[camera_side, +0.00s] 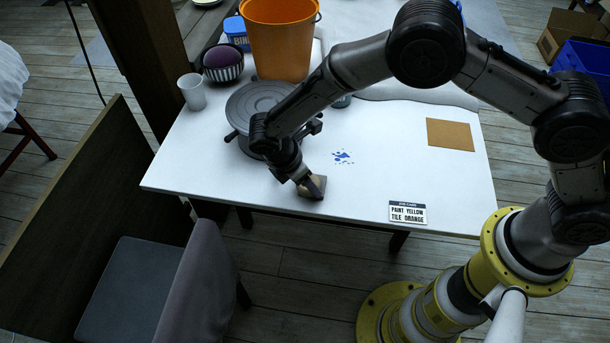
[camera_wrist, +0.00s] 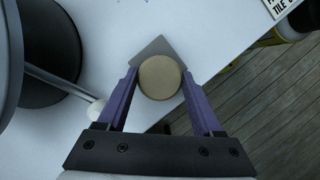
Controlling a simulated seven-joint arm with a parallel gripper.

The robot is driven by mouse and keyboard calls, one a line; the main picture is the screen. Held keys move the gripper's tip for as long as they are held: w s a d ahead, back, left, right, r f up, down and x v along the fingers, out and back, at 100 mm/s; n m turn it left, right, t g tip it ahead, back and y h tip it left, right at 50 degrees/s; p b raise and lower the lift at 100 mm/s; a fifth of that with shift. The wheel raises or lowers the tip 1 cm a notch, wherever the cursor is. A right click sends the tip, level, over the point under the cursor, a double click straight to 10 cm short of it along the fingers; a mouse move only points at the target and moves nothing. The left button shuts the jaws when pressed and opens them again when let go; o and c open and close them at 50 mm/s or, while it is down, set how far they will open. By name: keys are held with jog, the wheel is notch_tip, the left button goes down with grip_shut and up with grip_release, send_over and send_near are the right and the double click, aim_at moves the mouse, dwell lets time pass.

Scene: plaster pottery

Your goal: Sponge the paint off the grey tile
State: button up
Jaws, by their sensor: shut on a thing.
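My gripper (camera_wrist: 160,78) has its purple fingers on either side of a round tan sponge (camera_wrist: 160,78) and is shut on it. A grey tile (camera_wrist: 153,48) lies beneath the sponge on the white table; one corner shows beyond it, with no paint visible there. The sponge hides the tile's middle, and I cannot tell whether they touch. In the side view my gripper (camera_side: 312,186) points down at the tile (camera_side: 304,191) near the table's front edge. Blue paint splashes (camera_side: 342,157) mark the tabletop to the right of my gripper.
A grey turntable wheel (camera_side: 262,105) stands behind my gripper, with an orange bucket (camera_side: 281,45), striped bowl (camera_side: 223,70) and white cup (camera_side: 192,93) nearby. A card (camera_side: 408,212) reads "PAINT YELLOW TILE ORANGE". A brown board (camera_side: 450,134) lies right. Table between is clear.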

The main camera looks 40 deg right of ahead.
aim_at(319, 177)
jog(key=shift+s+d, duration=0.65)
jog(key=shift+s, duration=0.15)
jog(key=shift+w+d, duration=0.35)
jog(key=shift+d, duration=0.4)
jog(key=shift+w, duration=0.1)
jog(key=shift+w+d, duration=0.1)
jog(key=shift+w, duration=0.7)
jog(key=shift+w+a, duration=0.5)
jog(key=shift+a, duration=0.2)
